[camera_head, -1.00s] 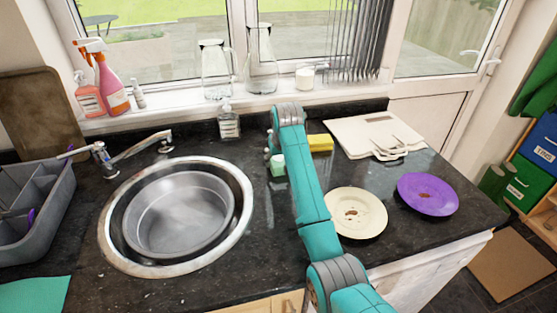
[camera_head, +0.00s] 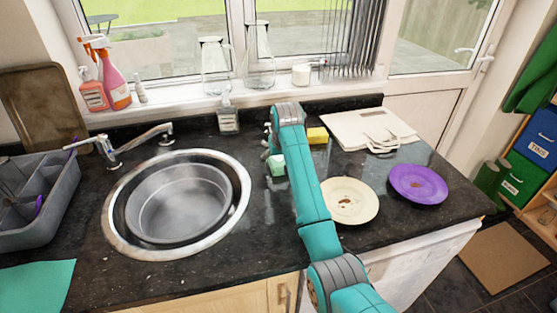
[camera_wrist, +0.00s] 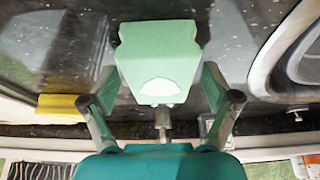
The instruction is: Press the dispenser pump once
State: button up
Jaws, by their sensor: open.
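The dispenser (camera_head: 228,120) is a small clear bottle with a pale label and a pump top. It stands upright at the back of the counter, behind the sink, below the windowsill. My gripper (camera_head: 271,150) is to its right and nearer to me, apart from it, and partly hidden behind my teal arm. In the wrist view my gripper (camera_wrist: 160,88) has its fingers spread apart. A mint-green block (camera_wrist: 158,55) shows between them; I cannot tell whether it is part of my gripper. The pump is not clear in the wrist view.
The round sink (camera_head: 180,205) with its tap (camera_head: 140,140) lies left of my arm. A yellow sponge (camera_head: 318,135), white boards (camera_head: 365,128), a cream plate (camera_head: 349,202) and a purple plate (camera_head: 418,184) lie to the right. Glass bottles (camera_head: 259,62) stand on the sill.

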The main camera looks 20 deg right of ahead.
jog(key=shift+r, duration=0.1)
jog(key=v, duration=1.1)
jog(key=shift+s+r, duration=0.25)
jog(key=shift+r, duration=0.15)
jog(key=shift+s, duration=0.1)
